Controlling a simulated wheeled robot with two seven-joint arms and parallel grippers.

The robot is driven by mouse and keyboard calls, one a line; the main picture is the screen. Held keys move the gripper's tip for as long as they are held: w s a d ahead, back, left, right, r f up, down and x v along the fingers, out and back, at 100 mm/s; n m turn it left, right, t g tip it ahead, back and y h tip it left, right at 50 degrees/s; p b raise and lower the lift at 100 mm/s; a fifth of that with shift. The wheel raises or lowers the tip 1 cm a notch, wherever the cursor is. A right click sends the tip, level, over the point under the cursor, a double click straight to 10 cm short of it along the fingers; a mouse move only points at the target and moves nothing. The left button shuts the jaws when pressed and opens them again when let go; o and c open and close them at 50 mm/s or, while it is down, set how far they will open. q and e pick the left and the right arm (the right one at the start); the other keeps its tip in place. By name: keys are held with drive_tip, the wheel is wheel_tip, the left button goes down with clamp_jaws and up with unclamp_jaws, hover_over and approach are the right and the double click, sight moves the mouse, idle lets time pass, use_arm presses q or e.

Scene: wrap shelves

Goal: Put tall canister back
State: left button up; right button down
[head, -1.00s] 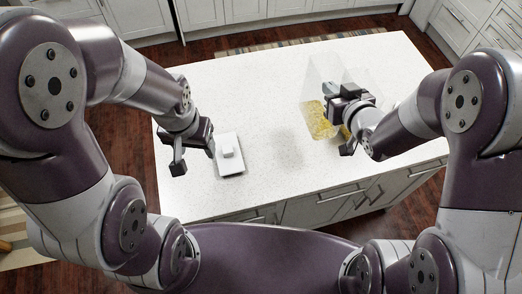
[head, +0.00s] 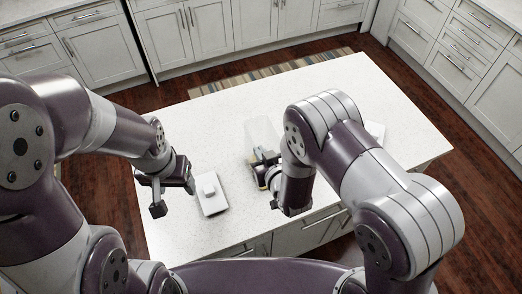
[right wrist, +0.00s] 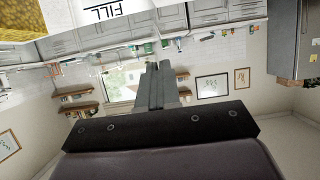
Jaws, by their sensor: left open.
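A tall clear canister (head: 262,135) stands on the white counter in the head view. Its lower part is mostly hidden behind my right gripper (head: 264,168). My left gripper (head: 165,195) is open and empty, left of a white scale.
The white scale (head: 214,205) with a small white block (head: 208,189) on it lies on the counter (head: 215,130). A pale object (head: 375,130) is partly hidden behind my right arm. The far left counter is clear. A striped rug (head: 270,72) lies on the floor behind.

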drive_tip(key=shift+a, duration=0.15)
drive_tip(key=c, duration=1.4)
unclamp_jaws()
drive_tip(key=shift+s+a, duration=0.15)
use_arm(q)
drive_tip(key=shift+s+a+f, duration=0.1)
drive_tip(key=shift+s+a, duration=0.05)
drive_tip(key=shift+a, duration=0.15)
use_arm(e)
drive_tip(key=shift+o, duration=0.2)
use_arm(q)
drive_tip(key=shift+d, duration=0.15)
use_arm(e)
drive_tip(key=shift+d, duration=0.2)
